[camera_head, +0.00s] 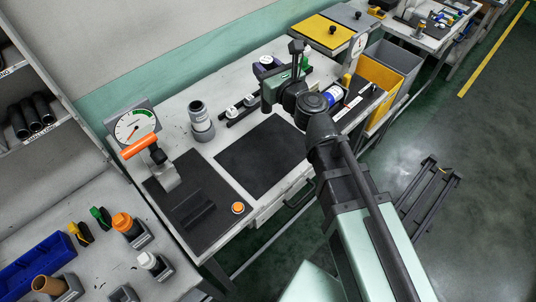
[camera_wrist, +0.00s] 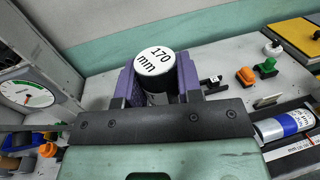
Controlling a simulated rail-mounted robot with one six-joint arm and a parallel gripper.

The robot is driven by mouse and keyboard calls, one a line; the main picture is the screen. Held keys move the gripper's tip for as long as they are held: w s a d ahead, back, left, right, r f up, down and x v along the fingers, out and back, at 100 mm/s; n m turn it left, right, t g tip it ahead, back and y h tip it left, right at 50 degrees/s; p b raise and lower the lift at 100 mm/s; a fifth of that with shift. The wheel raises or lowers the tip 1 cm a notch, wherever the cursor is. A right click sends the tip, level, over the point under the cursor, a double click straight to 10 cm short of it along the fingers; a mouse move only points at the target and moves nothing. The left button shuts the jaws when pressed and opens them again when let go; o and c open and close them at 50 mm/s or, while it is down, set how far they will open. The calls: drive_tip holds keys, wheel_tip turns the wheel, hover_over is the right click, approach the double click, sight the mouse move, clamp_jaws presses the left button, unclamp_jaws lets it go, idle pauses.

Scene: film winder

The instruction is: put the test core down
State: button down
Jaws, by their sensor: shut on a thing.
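The test core (camera_wrist: 155,62) is a short dark cylinder with a white end face marked "170 mm". In the wrist view it sits between the two purple fingers of my gripper (camera_wrist: 158,82), which is shut on it. In the head view my gripper (camera_head: 268,66) is over the back part of the workbench (camera_head: 239,138), with the core's pale end (camera_head: 266,60) just showing between the purple fingers. The core's lower part is hidden, so I cannot tell whether it touches the bench.
A blue-and-white roll (camera_wrist: 285,125) lies to the right. A dial gauge (camera_head: 134,126) with an orange-handled lever is at left. The black mat (camera_head: 262,155) is bare.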

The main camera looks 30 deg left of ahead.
wheel_tip(320, 180, down, 20)
drive_tip(key=b, duration=2)
drive_tip(key=c, duration=0.8)
unclamp_jaws()
